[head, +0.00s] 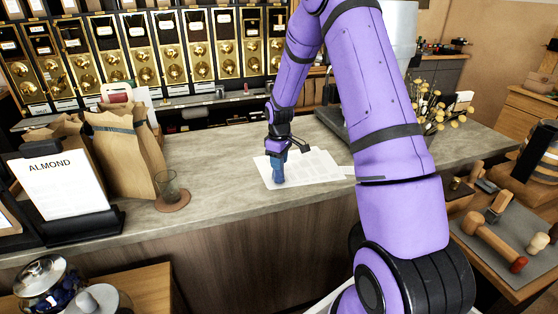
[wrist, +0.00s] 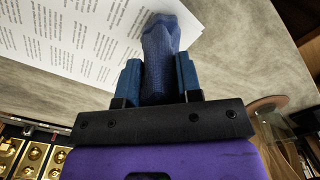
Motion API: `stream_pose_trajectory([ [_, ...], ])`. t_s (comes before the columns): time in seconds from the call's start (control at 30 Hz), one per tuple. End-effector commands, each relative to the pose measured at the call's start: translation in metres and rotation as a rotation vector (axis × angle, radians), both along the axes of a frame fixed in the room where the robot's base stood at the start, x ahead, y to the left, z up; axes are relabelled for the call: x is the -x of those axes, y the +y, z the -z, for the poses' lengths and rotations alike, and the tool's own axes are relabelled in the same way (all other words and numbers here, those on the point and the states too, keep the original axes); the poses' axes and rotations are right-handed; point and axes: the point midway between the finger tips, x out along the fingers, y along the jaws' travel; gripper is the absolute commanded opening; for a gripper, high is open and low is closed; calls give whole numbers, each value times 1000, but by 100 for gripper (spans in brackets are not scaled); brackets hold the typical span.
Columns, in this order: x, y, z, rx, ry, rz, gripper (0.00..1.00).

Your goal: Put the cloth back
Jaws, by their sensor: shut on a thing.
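My gripper (head: 277,160) is over the counter and shut on a blue cloth (head: 278,177). In the wrist view the bunched cloth (wrist: 160,45) sits between the two blue fingers (wrist: 159,82) and sticks out past their tips. In the head view the cloth hangs upright just at the printed white sheets (head: 310,170) on the counter. I cannot tell whether its lower end touches them.
The stone counter (head: 230,205) has free room around the papers. A glass (head: 168,187) on a brown coaster, paper bags (head: 125,150) and an ALMOND sign (head: 62,185) stand left. Dried flowers (head: 435,108) stand right. Gravity bins (head: 140,60) line the back.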

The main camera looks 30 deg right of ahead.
Motion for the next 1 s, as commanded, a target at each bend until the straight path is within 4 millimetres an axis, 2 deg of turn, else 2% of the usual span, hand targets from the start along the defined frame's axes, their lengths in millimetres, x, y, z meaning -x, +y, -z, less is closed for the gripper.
stream_pose_trajectory([
  [0.3, 0, 0, 4, 0, 0, 0, 0],
  [0.33, 0, 0, 4, 0, 0, 0, 37],
  [0.43, 0, 0, 4, 0, 0, 0, 60],
  [0.47, 0, 0, 4, 0, 0, 0, 62],
  [0.87, 0, 0, 4, 0, 0, 0, 62],
  [1.0, -1, 0, -5, 0, -2, 0, 62],
])
